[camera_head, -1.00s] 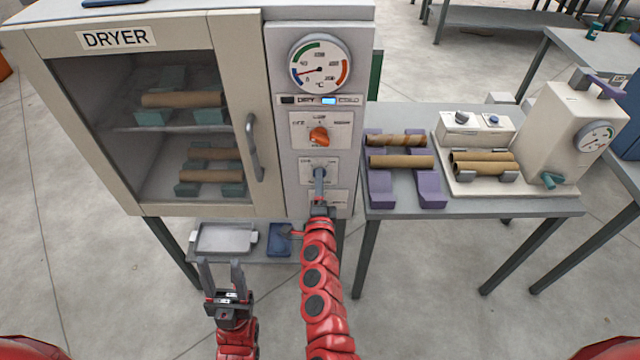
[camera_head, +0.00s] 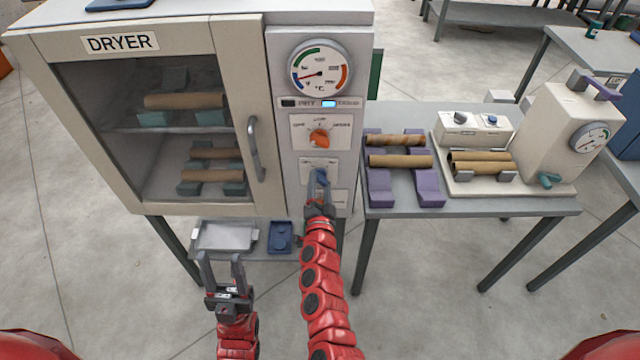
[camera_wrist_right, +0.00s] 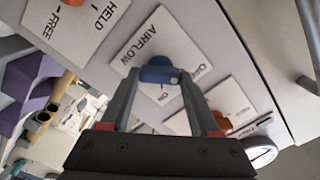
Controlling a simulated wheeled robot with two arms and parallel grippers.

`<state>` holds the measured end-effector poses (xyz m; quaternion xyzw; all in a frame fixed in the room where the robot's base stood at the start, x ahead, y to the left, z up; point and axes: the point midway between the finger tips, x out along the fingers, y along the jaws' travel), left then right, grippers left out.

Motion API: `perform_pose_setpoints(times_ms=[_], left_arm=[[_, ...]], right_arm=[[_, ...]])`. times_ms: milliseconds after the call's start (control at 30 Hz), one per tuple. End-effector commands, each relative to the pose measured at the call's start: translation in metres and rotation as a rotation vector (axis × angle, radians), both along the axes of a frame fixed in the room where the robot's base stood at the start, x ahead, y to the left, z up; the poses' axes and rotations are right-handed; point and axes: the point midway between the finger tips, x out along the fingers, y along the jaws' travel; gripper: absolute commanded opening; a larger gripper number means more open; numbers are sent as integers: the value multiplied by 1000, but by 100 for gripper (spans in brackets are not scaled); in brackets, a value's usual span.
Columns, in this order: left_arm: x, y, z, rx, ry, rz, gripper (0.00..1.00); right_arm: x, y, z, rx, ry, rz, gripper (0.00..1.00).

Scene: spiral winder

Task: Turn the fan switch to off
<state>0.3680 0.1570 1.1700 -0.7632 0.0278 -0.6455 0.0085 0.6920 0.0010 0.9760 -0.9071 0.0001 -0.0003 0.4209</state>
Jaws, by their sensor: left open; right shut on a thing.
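The fan switch is a blue knob (camera_wrist_right: 158,70) on a white plate labelled AIRFLOW (camera_wrist_right: 150,45) in the right wrist view, with OFF and ON printed beside it. A small pale mark on the knob faces the side with these words; I cannot tell its exact setting. My right gripper (camera_wrist_right: 160,80) is shut on the knob, one finger on each side. In the head view the right gripper (camera_head: 319,186) covers most of the knob on the dryer's front panel. My left gripper (camera_head: 222,270) is open and empty, low in front of the dryer.
An orange knob (camera_head: 319,138) and a round gauge (camera_head: 319,67) sit above on the panel. The dryer door (camera_head: 232,100) with its handle is left. A table with purple cradles (camera_head: 429,187) and a winder (camera_head: 570,128) stands right. A tray (camera_head: 226,236) lies below the dryer.

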Motion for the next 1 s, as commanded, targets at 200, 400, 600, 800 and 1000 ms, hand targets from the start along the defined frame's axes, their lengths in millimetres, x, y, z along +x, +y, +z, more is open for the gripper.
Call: perform_pose_setpoints(times_ms=[200,400,600,800,1000], left_arm=[[0,0,0,0,0,0,50],[0,0,0,0,0,0,50],[0,0,0,0,0,0,50],[0,0,0,0,0,0,50],[0,0,-2,0,0,0,50]], right_arm=[[-1,1,-3,-14,5,3,7],[-1,1,-3,-14,5,3,7],[-1,1,-3,-13,4,3,91],[0,0,-1,-12,3,2,92],[-4,1,-1,-10,0,0,92]])
